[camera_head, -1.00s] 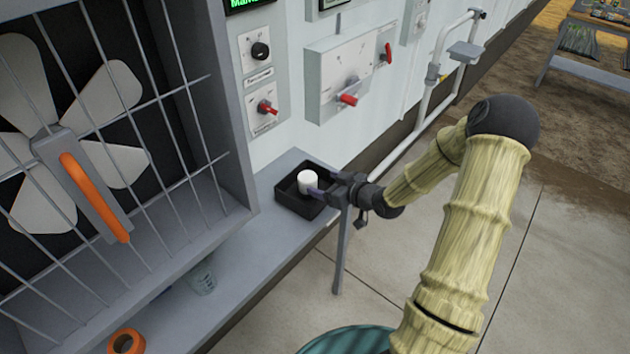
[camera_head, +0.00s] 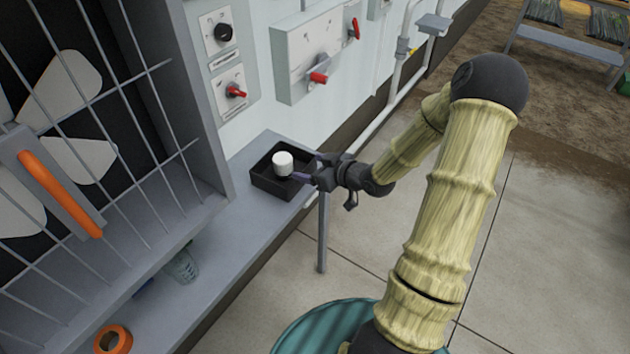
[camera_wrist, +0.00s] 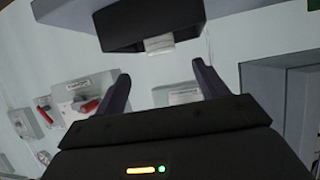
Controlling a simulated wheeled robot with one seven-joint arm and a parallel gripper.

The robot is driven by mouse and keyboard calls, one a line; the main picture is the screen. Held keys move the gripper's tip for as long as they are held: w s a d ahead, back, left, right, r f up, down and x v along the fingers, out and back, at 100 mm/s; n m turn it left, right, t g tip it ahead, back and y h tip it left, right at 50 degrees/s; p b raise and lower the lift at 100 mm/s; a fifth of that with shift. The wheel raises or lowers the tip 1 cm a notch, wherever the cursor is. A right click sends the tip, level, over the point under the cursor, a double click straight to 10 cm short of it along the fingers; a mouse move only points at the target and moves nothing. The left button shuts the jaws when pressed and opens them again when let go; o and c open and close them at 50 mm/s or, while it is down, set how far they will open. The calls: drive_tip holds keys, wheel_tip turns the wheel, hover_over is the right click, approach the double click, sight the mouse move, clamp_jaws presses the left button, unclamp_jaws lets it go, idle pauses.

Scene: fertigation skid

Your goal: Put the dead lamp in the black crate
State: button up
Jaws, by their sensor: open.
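The lamp, a short white cylinder (camera_head: 283,163), stands in the black crate (camera_head: 268,188) on the grey ledge in the head view. In the wrist view, which is upside down, the crate (camera_wrist: 125,28) is at the top and the lamp's pale end (camera_wrist: 160,43) shows past its rim. My gripper (camera_head: 308,168) is open and empty, just right of the lamp, with its fingers at the crate's right side. In the wrist view both fingers (camera_wrist: 160,82) are spread with nothing between them. The lamp's lower part is hidden in the crate.
Wall panels with red handles (camera_head: 318,77) are behind the ledge. A clear cup (camera_head: 183,267) and an orange ring (camera_head: 113,340) are on the ledge. Open floor lies right.

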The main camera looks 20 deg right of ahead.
drive_tip(key=s+a+r+m+g+h, duration=0.3)
drive_tip(key=s+g, duration=0.1)
drive_tip(key=s, duration=0.6)
drive_tip(key=s+a+r+m+g+h, duration=0.2)
drive_tip(key=s+r+m+g+h, duration=0.1)
drive_tip(key=s, duration=0.7)
drive_tip(key=shift+a+r+g, duration=0.4)
drive_tip(key=shift+r+g, duration=0.15)
drive_tip(key=shift+g, duration=0.25)
